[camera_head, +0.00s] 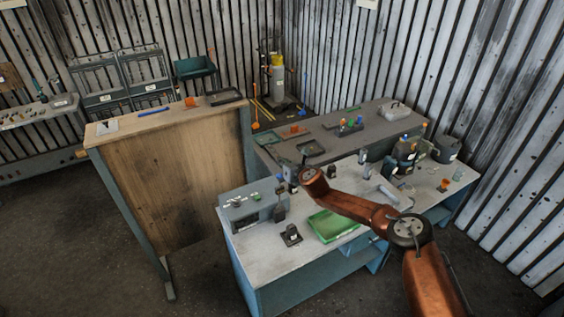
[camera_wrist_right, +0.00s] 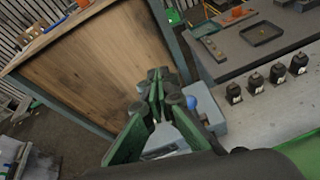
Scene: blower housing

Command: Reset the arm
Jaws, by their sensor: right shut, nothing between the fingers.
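My right arm (camera_head: 375,212) comes in from the lower right of the head view and reaches left over the grey-topped workbench (camera_head: 270,262). My right gripper (camera_wrist_right: 160,82) shows in the middle of the wrist view, with dark and green finger links. Its fingertips are together and hold nothing. It hangs in the air near the grey box (camera_head: 252,207) at the bench's left end. My left gripper is not in view.
A green tray (camera_head: 333,226) lies below my right forearm. A small black device (camera_head: 291,236) stands left of it. A wooden-panelled stand (camera_head: 170,165) is left of the bench. Several black containers (camera_wrist_right: 256,82) stand in a row on the bench.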

